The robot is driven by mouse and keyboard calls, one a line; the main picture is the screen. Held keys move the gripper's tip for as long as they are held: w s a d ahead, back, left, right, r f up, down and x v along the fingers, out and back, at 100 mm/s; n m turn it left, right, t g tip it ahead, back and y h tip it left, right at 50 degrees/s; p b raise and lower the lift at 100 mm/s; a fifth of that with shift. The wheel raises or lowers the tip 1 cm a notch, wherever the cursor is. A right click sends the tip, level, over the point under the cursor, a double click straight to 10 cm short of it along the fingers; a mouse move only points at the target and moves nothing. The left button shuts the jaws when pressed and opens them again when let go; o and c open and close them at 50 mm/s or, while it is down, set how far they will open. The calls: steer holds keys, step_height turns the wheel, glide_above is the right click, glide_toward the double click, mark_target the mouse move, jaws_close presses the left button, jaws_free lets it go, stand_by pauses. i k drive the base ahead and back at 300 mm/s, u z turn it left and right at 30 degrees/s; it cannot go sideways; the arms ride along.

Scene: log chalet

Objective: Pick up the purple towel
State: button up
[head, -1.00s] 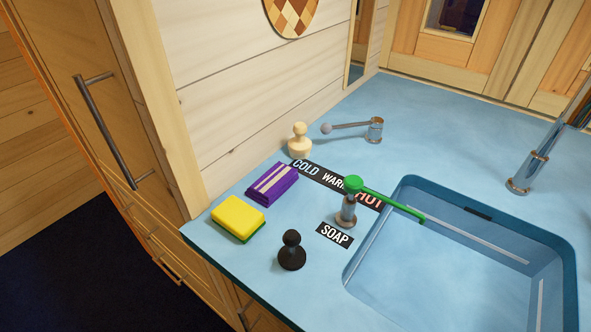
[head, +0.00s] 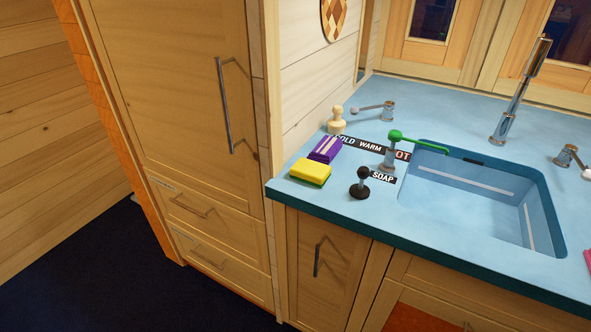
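The purple towel (head: 326,149) is folded, with pale stripes across its top. It lies on the blue countertop (head: 300,196) near the left end, just behind the yellow sponge (head: 311,171) and in front of the cream knobbed stamp-like object (head: 337,122). The towel is in plain sight from the head view. My gripper does not show in this view.
A tall wooden cabinet (head: 170,100) stands left of the counter. Dark floor (head: 110,270) is open at lower left.

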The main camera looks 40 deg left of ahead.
mark_target(326, 150)
steer(key=u, duration=0.75)
steer(key=i, duration=0.6)
steer(key=z, duration=0.9)
steer(key=k, duration=0.45)
steer(key=z, duration=0.55)
steer(key=i, duration=0.4)
steer(key=u, duration=0.1)
